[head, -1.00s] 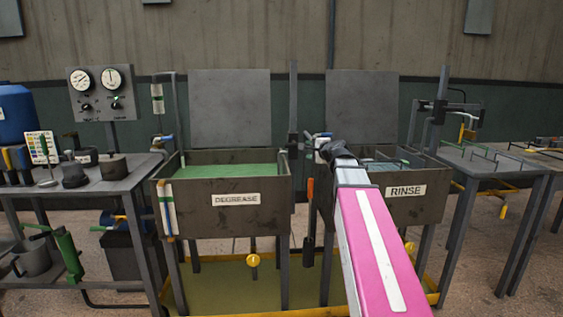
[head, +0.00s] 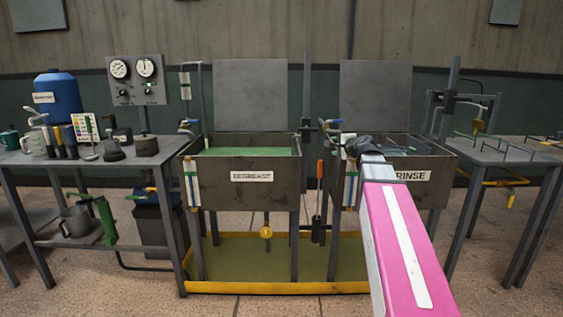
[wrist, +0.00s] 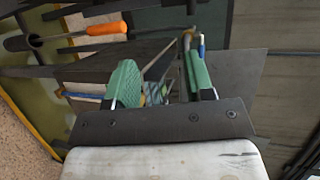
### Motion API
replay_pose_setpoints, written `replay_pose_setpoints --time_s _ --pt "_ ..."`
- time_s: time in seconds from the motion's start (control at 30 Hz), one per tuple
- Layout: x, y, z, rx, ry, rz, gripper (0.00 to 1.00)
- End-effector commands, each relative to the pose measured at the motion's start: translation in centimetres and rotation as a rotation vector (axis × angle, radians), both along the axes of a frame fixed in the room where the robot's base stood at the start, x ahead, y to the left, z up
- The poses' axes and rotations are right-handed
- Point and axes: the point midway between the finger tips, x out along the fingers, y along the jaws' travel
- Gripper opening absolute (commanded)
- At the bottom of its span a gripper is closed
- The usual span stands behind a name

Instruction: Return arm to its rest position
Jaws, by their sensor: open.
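My pink and white arm (head: 405,245) reaches forward from the lower right of the head view. Its dark end lies in front of the rinse tank (head: 425,190) and covers part of that tank's left side. The fingers are hidden in the head view. In the wrist view my gripper (wrist: 161,88) shows two green fingers set apart with nothing held between them. Tank walls and pipes show blurred beyond the fingers.
The degrease tank (head: 262,205), with green liquid, stands left of the rinse tank. A rack table (head: 490,153) stands at right. An orange-handled tool (wrist: 105,28) shows in the wrist view. Open floor (head: 120,295) lies in front.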

Motion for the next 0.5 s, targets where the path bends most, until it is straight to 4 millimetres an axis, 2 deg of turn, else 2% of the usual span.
replay_pose_setpoints --time_s 0.27,0.47,0.5 --pt "-1.2 1.2 -4.7 -0.121 0.063 0.056 0.48" --pt "-2.9 2.4 -10.0 -0.260 0.136 0.127 0.48" --pt "-3.4 2.7 -11.3 -0.297 0.154 0.148 0.48"
